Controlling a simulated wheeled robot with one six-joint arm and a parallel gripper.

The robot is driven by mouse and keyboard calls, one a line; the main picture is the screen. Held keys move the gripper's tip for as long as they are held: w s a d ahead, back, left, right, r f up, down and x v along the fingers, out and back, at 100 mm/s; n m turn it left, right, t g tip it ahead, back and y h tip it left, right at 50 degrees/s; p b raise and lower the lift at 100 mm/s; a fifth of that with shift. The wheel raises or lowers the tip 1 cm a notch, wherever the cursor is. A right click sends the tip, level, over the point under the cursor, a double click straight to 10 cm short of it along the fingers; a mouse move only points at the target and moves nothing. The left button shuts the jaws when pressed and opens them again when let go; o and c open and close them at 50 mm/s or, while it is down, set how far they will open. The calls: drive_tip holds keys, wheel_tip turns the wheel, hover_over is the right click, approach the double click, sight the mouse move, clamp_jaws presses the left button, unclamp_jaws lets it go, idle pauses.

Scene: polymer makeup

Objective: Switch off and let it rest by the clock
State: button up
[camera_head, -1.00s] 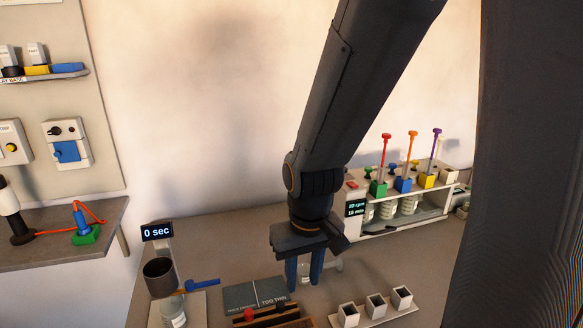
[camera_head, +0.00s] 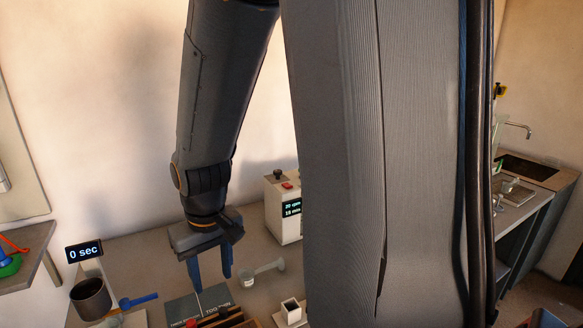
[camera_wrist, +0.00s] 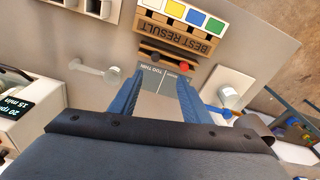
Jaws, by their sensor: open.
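My gripper (camera_head: 211,276) is open and empty, fingers pointing down above the grey TOO THIN mat (camera_head: 183,309); its two blue fingers also show in the wrist view (camera_wrist: 160,95). A white machine (camera_head: 280,222) with a red button (camera_head: 287,185) and a "20 rpm, 15 min" display (camera_head: 291,208) stands to the right; my own body hides the rest of it. The display also shows at the left of the wrist view (camera_wrist: 18,117). The clock (camera_head: 84,252) reads 0 sec at the left. A small clear jar (camera_head: 262,273) lies on the table right of my gripper.
A wooden BEST RESULT rack (camera_wrist: 180,35) with coloured squares lies beyond the mat in the wrist view. A sink (camera_head: 525,168) is far right.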

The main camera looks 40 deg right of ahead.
drive_tip(key=w+d+r+m+t+b, duration=0.15)
drive_tip(key=w+d+r, duration=0.25)
drive_tip(key=w+d, duration=0.55)
drive_tip(key=m+h+b, duration=0.1)
drive_tip(key=m+h, duration=0.1)
drive_tip(key=m, duration=0.2)
approach(278, 171)
drive_tip(key=shift+n+t, duration=0.25)
drive_tip(key=shift+t, duration=0.2)
drive_tip(key=shift+s+p+x, duration=0.15)
drive_tip(key=shift+p+x, duration=0.2)
drive_tip(key=shift+x, duration=1.6)
drive_tip(key=shift+s+p+x, duration=0.15)
drive_tip(key=shift+p+x, duration=0.2)
drive_tip(key=shift+x, duration=1.65)
drive_tip(key=shift+f, duration=0.1)
drive_tip(key=c, duration=1)
drive_tip(key=shift+c, duration=0.2)
